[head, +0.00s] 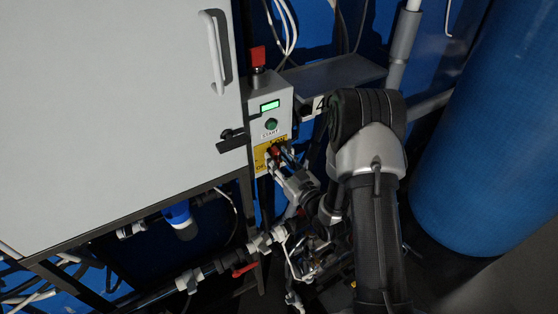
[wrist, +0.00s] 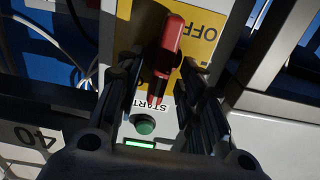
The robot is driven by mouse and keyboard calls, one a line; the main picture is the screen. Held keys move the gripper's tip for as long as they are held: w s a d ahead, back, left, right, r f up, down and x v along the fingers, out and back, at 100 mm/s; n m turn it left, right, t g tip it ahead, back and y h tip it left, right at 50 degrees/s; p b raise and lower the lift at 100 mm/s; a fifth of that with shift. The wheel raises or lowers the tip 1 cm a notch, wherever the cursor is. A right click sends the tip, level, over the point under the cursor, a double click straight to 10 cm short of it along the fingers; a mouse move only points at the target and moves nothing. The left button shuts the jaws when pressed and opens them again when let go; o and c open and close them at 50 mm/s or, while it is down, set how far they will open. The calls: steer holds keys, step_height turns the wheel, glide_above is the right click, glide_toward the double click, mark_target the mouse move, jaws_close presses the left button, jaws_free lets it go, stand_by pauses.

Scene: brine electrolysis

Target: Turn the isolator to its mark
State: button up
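The isolator has a red handle (wrist: 172,42) on a yellow plate (wrist: 204,32) lettered OFF. In the wrist view the handle lies nearly lengthwise in the picture, slightly tilted. My gripper (wrist: 161,72) is open, with one black finger on each side of the handle; I see gaps and cannot make out contact. In the head view my gripper (head: 282,155) is in front of the yellow plate (head: 261,158), and only a bit of the red handle (head: 274,150) shows. The mark on the plate cannot be made out.
Above the isolator, the grey control box (head: 281,93) carries a green START button (head: 271,124), a lit green display (head: 270,106) and a red part (head: 258,57) on top. A large grey cabinet (head: 110,110) stands left, with a black latch (head: 233,138) close by. Pipes run below.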

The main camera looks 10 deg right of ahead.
steer(key=shift+c, duration=0.5)
jaws_close()
steer(key=shift+f+n+b, duration=0.1)
steer(key=shift+n+b, duration=0.2)
steer(key=shift+b, duration=0.15)
steer(key=n+b, duration=0.1)
steer(key=b, duration=0.1)
steer(key=n+b, duration=0.1)
steer(key=b, duration=0.1)
steer(key=n+b, duration=0.2)
steer(key=b, duration=0.1)
steer(key=shift+s+a+f, duration=0.1)
steer(key=shift+a+f, duration=0.15)
steer(key=shift+s+a+f+n+b, duration=0.1)
steer(key=shift+a+n+b, duration=0.05)
steer(key=shift+n+b, duration=1.75)
steer(key=shift+w+a+f+n+b, duration=0.1)
steer(key=shift+n+b, duration=1.1)
steer(key=shift+n, duration=1.35)
steer(key=shift+s+a+f+n+b, duration=0.1)
steer(key=shift+a+n+b, duration=0.05)
steer(key=shift+n+b, duration=1.75)
steer(key=shift+n+p, duration=0.35)
steer(key=shift+n, duration=0.1)
